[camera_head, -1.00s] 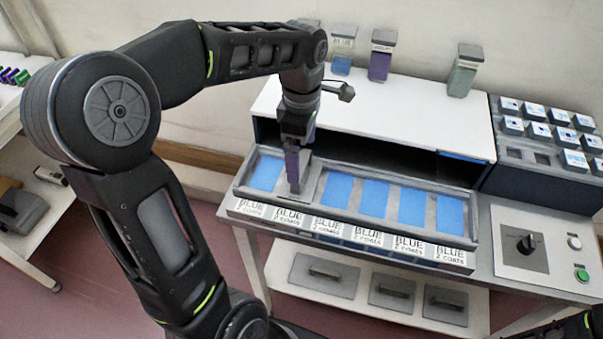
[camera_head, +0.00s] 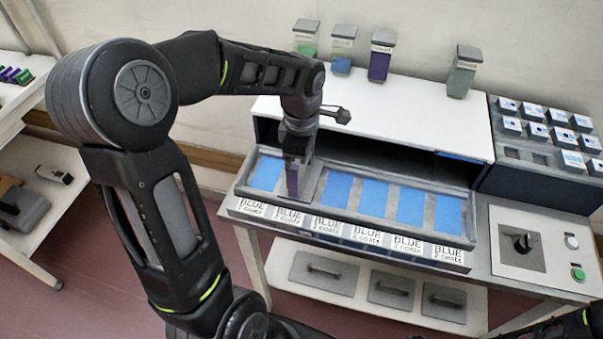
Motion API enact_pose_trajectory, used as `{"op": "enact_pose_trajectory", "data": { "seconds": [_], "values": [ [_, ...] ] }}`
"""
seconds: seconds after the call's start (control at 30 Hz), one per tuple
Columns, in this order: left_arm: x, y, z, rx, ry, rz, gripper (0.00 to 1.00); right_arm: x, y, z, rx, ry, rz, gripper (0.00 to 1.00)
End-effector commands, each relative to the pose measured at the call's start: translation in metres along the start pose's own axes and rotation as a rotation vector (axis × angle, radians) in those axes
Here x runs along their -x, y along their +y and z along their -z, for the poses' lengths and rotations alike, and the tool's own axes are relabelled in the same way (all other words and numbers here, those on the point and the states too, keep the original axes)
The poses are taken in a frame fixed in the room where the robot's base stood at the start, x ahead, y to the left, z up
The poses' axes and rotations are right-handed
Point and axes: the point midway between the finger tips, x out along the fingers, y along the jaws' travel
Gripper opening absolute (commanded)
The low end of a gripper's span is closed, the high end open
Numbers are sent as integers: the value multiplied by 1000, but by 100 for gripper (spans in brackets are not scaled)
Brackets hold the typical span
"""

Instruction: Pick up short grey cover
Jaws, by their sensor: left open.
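Three flat grey covers with bar handles lie on the lower shelf: a wider one (camera_head: 342,282) at left, and two shorter ones, a middle one (camera_head: 391,299) and a right one (camera_head: 444,312). I cannot tell which of the two shorter ones is meant. My left gripper (camera_head: 291,193) points down at the second slot from the left of the tray (camera_head: 400,231), well above and behind the covers. It is open; a purple part shows at its tip, and I cannot make out what it is. My right gripper is out of frame.
The tray holds several blue panels, with "BLUE 2 coats" labels along its front. Jars, including a purple one (camera_head: 380,66), stand on the white housing (camera_head: 400,115). A control panel (camera_head: 535,251) is at right. My left arm blocks the left middle.

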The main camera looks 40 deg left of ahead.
Motion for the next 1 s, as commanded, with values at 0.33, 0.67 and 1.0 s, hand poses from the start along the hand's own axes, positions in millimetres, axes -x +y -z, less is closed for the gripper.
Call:
{"op": "enact_pose_trajectory", "data": {
  "seconds": [0.33, 0.67, 1.0],
  "values": [
    [0, 0, 0, 0, 0, 0, 89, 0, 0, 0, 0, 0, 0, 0],
    [0, 0, 0, 0, 0, 0, 62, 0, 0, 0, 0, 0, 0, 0],
    [1, 0, 0, 0, 0, 0, 42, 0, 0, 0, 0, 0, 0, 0]
  ]
}}
